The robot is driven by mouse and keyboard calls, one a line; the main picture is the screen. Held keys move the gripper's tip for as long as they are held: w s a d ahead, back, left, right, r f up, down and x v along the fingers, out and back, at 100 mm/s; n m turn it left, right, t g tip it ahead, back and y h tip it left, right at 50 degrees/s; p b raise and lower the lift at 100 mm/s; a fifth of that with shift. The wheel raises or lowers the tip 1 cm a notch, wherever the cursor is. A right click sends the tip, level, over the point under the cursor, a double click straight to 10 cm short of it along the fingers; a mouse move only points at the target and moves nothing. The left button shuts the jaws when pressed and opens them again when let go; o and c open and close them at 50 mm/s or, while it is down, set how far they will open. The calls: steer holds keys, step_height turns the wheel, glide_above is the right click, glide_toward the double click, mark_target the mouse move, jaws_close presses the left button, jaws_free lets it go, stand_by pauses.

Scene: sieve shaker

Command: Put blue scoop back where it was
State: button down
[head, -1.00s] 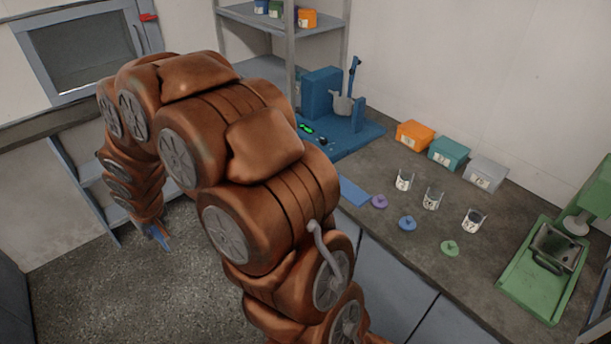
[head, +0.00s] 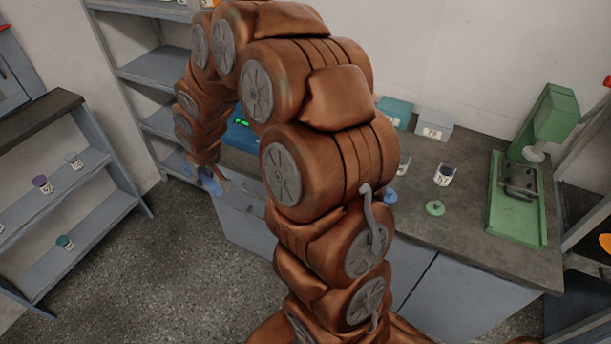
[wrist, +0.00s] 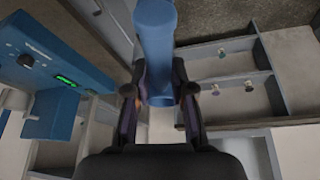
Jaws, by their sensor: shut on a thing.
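The blue scoop shows in the wrist view as a smooth blue rod (wrist: 155,40) standing between the fingers of my gripper (wrist: 158,88). The gripper is shut on it. The rest of the scoop is hidden or out of frame. In the head view my gripper (head: 207,180) hangs at the far end of my arm, in front of the grey counter's drawers, with a little blue beside it. My arm hides part of the counter.
A low grey shelf unit (head: 75,195) with several small cups stands at left. A tall rack (head: 140,72) stands behind my arm. The blue machine (wrist: 50,65) is left in the wrist view. The counter (head: 470,225) holds cups, lids, boxes and a green tray (head: 517,232). Floor is free at left.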

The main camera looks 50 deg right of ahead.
steer(key=s+d+f+n+b, duration=0.1)
steer(key=s+d+f+b, duration=0.25)
steer(key=s+d, duration=0.5)
steer(key=s+d+f+n+y+b, duration=0.15)
steer(key=s+d+b, duration=0.4)
steer(key=d, duration=0.55)
steer(key=s+d+f+n+b, duration=0.1)
steer(key=s+d+f+b, duration=0.2)
steer(key=s+d, duration=0.55)
steer(key=shift+m, duration=0.25)
steer(key=w+p, duration=0.1)
steer(key=w, duration=0.4)
steer(key=w+d+f+p, duration=0.1)
steer(key=w+p, duration=0.1)
steer(key=w, duration=0.3)
steer(key=w+d+p, duration=0.1)
steer(key=w, duration=0.5)
steer(key=shift+d+f, duration=0.15)
steer(key=shift+d, duration=0.1)
steer(key=shift+f+p, duration=1.05)
steer(key=shift+f, duration=0.7)
steer(key=shift+f+b, duration=0.65)
steer(key=shift+b, duration=0.25)
steer(key=c, duration=1)
jaws_free()
